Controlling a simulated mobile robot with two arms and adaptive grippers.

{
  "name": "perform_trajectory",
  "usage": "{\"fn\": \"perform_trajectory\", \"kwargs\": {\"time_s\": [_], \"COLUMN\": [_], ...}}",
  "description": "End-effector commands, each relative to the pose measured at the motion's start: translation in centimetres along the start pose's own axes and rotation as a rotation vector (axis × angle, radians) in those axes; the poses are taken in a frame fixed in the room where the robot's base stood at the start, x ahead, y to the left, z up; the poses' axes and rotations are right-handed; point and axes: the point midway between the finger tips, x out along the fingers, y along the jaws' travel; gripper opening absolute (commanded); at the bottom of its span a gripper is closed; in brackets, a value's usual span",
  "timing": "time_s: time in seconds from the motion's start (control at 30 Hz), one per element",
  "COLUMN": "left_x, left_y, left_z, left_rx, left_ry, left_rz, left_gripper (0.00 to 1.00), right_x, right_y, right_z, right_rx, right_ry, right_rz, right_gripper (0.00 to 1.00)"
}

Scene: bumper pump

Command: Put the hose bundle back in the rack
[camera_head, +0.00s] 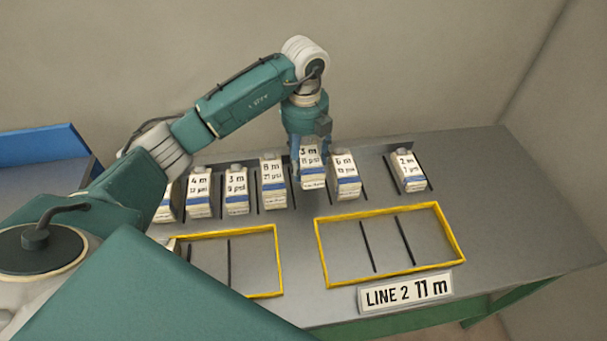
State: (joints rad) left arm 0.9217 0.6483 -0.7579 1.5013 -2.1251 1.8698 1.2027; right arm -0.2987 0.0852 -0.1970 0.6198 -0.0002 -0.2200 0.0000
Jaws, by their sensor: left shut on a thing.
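The hose bundles show as white carton-like packs with a blue band and printed lengths, in a row along the back of the grey table (510,200). My left gripper (308,158) points down and is shut on the pack marked 3 m, 11 psi (313,176). That pack is upright in the row, between the pack marked 8 m (273,184) and the one marked 6 m (346,176). The fingers hide its top and sides, and I cannot tell whether its base touches the rack. My right gripper is not in view.
More packs stand to the left, including another 3 m one (236,193); a 2 m pack (408,172) stands apart at right. Thin black dividers separate the slots. A LINE 2 11 m sign (405,293) is in front.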

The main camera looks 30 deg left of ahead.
Motion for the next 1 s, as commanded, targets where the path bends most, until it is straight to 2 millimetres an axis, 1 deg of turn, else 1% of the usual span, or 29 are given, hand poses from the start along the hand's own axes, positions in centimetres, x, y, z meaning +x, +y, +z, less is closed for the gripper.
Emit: {"fn": "perform_trajectory", "kwargs": {"time_s": [0.1,0.2,0.37,0.5,0.6,0.83,0.97,1.0], "left_x": [1.8,2.6,3.7,5.9,6.9,7.0,7.5,7.4], "left_y": [0.0,-0.1,0.0,0.0,-0.1,-0.1,-0.1,0.0], "left_z": [0.0,0.0,0.0,-0.1,0.0,0.1,0.1,0.0], "left_rx": [0.001,0.000,0.000,0.001,0.000,0.001,0.001,0.001], "left_ry": [0.001,-0.001,0.000,0.002,-0.001,-0.003,-0.003,-0.002], "left_rz": [0.000,-0.001,-0.001,0.001,-0.001,-0.002,-0.002,-0.001], "left_gripper": [0.25,0.25,0.25,0.25,0.25,0.25,0.25,0.71], "right_x": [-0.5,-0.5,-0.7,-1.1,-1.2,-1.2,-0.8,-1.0], "right_y": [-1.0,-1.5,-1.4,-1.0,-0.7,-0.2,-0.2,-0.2], "right_z": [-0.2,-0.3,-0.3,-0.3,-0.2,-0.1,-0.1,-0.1], "right_rx": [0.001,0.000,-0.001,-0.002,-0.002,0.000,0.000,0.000], "right_ry": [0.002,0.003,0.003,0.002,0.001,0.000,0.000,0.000], "right_rz": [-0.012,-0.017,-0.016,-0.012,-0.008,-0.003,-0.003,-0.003], "right_gripper": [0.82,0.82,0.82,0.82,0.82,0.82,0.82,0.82]}}
